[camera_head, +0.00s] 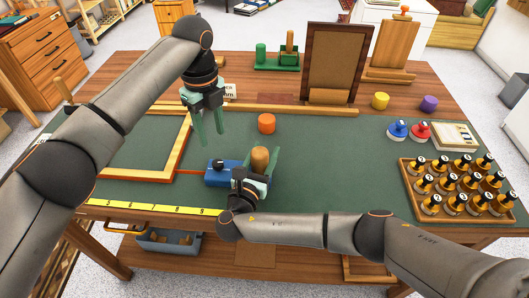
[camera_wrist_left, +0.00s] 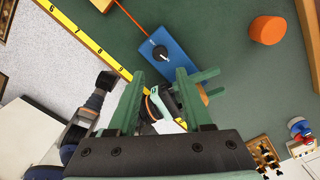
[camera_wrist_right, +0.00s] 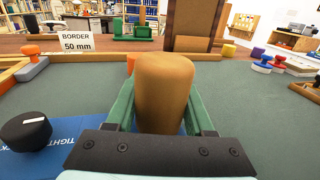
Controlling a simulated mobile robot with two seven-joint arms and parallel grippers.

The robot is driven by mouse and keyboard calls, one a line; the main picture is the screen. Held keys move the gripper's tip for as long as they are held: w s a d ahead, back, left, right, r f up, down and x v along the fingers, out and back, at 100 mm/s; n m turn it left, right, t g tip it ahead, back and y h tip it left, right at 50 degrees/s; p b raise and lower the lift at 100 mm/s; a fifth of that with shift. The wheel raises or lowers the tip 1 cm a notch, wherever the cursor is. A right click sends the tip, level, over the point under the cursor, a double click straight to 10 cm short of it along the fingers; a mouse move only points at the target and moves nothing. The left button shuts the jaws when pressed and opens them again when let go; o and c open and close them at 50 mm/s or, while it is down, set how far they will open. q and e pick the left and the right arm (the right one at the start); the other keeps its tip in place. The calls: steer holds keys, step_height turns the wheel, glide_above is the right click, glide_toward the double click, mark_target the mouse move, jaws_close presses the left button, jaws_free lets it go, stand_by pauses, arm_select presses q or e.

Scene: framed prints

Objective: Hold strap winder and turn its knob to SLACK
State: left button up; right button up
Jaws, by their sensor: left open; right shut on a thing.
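The strap winder is a blue block (camera_head: 222,174) on the green mat, with a black knob (camera_head: 218,163) and an upright wooden grip (camera_head: 260,158). My right gripper (camera_head: 257,170) is shut on the wooden grip, which fills the right wrist view (camera_wrist_right: 165,90). There the knob (camera_wrist_right: 27,131) carries a white pointer line, beside a partly covered label reading TIGHT. My left gripper (camera_head: 212,137) is open and empty, above and behind the block. In the left wrist view the knob (camera_wrist_left: 160,52) lies beyond its fingers. The SLACK mark is not readable.
An orange strap (camera_head: 190,172) runs from the block to a wooden frame (camera_head: 145,177) at left. An orange knob-like piece (camera_head: 266,123) stands behind the winder. A tray of bottles (camera_head: 462,190) is at right. A yellow ruler (camera_head: 150,207) lines the front edge.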

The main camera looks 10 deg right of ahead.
mark_target(217, 162)
jaws_close()
arm_select(q)
steer(key=shift+o, duration=0.4)
steer(key=shift+o, duration=0.9)
steer(key=n, duration=0.2)
steer(key=r+n, duration=0.1)
steer(key=n, duration=0.3)
steer(key=shift+r, duration=0.4)
step_height(217, 162, down, 12)
steer(key=shift+r, duration=0.1)
steer(key=shift+c, duration=0.3)
jaws_close()
